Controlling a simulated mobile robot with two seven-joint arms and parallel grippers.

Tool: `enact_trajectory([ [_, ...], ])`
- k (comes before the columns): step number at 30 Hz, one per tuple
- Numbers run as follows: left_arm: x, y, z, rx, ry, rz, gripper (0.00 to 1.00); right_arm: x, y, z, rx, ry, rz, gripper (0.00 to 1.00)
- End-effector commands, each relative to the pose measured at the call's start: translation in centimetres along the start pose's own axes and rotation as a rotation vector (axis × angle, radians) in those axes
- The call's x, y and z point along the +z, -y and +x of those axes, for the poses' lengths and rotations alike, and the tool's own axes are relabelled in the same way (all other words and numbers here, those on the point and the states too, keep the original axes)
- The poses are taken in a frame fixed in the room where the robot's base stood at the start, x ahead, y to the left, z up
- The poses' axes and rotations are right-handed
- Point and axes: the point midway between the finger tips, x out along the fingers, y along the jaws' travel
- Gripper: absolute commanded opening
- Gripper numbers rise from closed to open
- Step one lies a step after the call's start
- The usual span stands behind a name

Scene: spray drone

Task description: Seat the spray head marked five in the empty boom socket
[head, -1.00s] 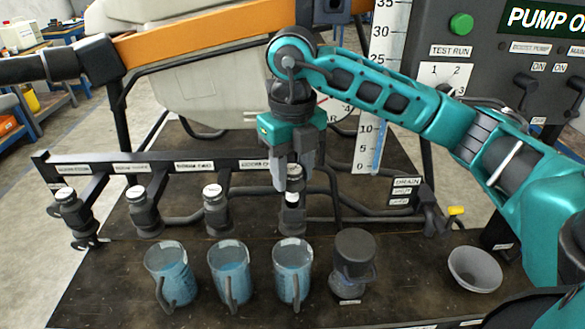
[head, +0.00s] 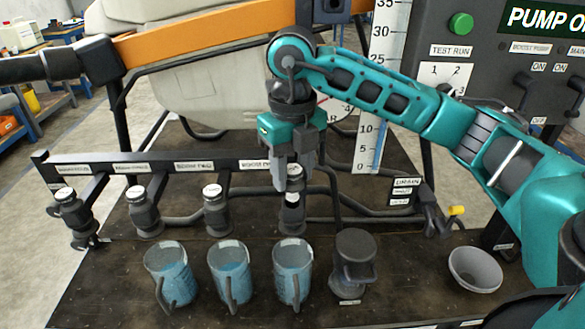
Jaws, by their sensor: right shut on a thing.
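My right gripper (head: 293,172) points down at the fourth boom position from the left. It is shut on a dark spray head with a pale top (head: 294,198), which stands upright at the end of the boom (head: 200,165). The gripper hides part of this head, and its mark cannot be read. I cannot tell whether it is fully down in the socket. Three similar spray heads (head: 75,212), (head: 142,210) and (head: 216,210) hang along the boom to the left. My left gripper is not in view.
Three blue-filled jugs (head: 169,275), (head: 230,272) and (head: 292,270) stand below the boom heads. A dark upturned cup (head: 354,262) stands right of them. A grey bowl (head: 475,270) is at the right. The pump panel (head: 490,50) rises at upper right.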

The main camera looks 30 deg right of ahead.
Motion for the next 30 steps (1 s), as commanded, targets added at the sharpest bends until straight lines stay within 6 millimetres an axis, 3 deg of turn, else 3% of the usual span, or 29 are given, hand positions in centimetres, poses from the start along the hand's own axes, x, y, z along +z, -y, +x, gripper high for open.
enact_trajectory([
  [30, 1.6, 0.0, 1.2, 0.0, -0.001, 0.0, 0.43, 0.0, 0.0, 2.5, 0.0, 0.0, 0.0, 0.0],
])
